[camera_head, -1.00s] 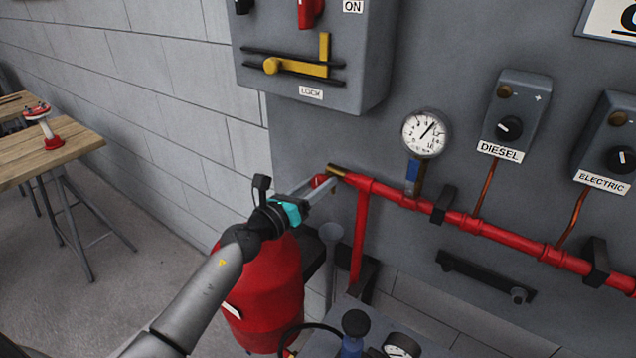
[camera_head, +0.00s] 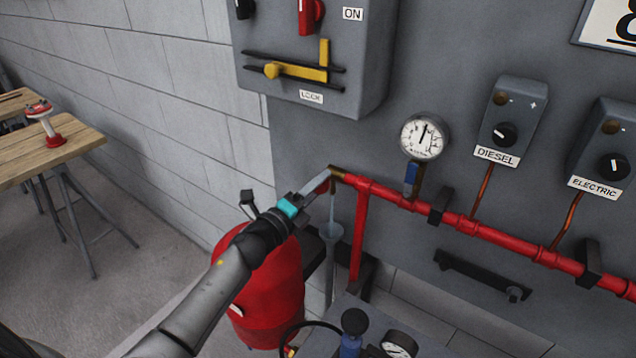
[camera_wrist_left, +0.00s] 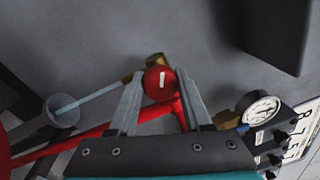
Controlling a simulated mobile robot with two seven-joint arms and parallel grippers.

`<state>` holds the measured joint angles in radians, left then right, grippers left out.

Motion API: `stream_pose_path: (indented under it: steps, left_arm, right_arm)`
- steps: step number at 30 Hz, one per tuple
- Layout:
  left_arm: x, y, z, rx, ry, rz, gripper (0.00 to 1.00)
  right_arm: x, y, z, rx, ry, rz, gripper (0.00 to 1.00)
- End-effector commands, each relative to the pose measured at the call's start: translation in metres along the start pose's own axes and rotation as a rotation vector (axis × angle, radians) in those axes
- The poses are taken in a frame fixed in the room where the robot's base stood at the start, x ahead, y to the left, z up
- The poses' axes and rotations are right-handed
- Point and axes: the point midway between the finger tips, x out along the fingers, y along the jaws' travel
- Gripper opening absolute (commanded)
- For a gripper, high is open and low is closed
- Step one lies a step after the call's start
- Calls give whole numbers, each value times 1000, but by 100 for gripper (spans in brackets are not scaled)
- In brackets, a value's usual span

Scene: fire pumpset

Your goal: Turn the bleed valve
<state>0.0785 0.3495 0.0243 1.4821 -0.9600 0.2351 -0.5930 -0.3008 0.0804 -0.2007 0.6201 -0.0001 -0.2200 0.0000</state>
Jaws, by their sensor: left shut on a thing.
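The bleed valve sits at the left end of the red pipe, with a brass end (camera_head: 336,172). Its round red knob with a white mark shows in the left wrist view (camera_wrist_left: 159,82). My left gripper (camera_head: 325,181) is shut on this knob, one finger on each side, as the left wrist view also shows (camera_wrist_left: 160,88). The fingers partly hide the knob in the head view. A pale stream of water (camera_head: 332,207) falls from the brass outlet into a grey funnel (camera_head: 331,231), also in the left wrist view (camera_wrist_left: 62,110). My right gripper is not in view.
A pressure gauge (camera_head: 423,136) stands above the red pipe (camera_head: 480,229). A grey lock box (camera_head: 350,85) hangs above the valve. A red tank (camera_head: 270,290) stands below my left arm. Diesel (camera_head: 505,133) and electric (camera_head: 613,165) switches are at right.

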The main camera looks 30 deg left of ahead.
Motion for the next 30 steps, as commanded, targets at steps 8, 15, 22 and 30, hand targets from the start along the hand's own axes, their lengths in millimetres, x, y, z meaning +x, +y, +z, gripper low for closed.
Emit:
stream_pose_path:
  steps: [8, 15, 22, 30]
  left_arm:
    - [1, -2, 0, -222, -15, -6, 0]
    - [1, -2, 0, -345, -24, -8, 0]
    - [1, -2, 0, -399, -28, -9, 0]
    - [1, -2, 0, -410, -30, -10, 0]
  right_arm:
    - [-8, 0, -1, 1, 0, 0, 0]
    - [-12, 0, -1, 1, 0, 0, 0]
    - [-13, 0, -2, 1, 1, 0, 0]
    - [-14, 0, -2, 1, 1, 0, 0]
